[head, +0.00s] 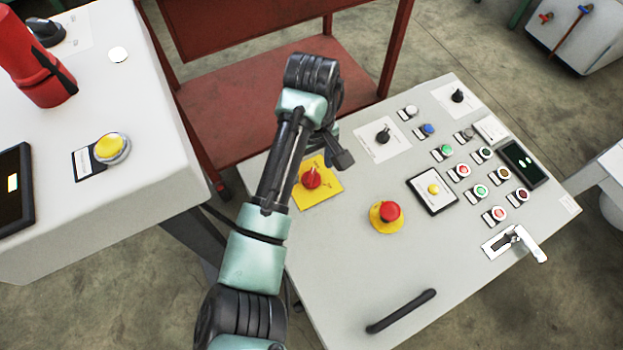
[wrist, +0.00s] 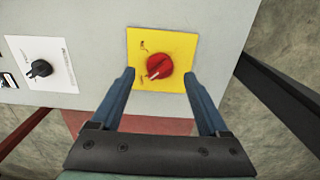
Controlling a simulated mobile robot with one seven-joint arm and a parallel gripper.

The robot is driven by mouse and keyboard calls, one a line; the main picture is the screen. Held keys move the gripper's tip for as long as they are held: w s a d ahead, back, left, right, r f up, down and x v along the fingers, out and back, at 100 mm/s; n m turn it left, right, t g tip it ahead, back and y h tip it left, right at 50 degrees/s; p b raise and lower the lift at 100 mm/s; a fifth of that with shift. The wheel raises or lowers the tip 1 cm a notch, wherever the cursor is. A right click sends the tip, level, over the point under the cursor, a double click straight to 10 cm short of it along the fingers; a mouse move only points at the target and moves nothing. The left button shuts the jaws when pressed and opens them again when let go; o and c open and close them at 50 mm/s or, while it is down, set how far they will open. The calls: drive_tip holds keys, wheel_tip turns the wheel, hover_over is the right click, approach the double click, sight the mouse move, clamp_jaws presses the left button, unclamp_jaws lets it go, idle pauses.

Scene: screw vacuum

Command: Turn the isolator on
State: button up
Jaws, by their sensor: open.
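The isolator is a red rotary knob (head: 311,177) on a yellow square plate (head: 328,190), at the left part of the grey control panel. In the wrist view the red knob (wrist: 159,66) sits on its yellow plate (wrist: 181,45) just beyond my fingertips. A pale pointer mark on the knob points to the lower left there. My gripper (wrist: 160,75) is open, with one blue finger on each side of the knob's line. I cannot tell whether the fingers touch the plate. In the head view my arm hides part of the gripper and the plate's upper side.
A red emergency button (head: 390,212) on a yellow base stands right of the isolator. A black selector (head: 382,135), several coloured buttons and a black handle (head: 401,311) also stick up from the panel. A second grey cabinet (head: 105,190) stands at the left.

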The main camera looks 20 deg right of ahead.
sight(312, 176)
drive_tip(key=shift+f+b, duration=1.6)
drive_tip(key=shift+f, duration=0.05)
drive_tip(key=shift+r, duration=0.1)
clamp_jaws()
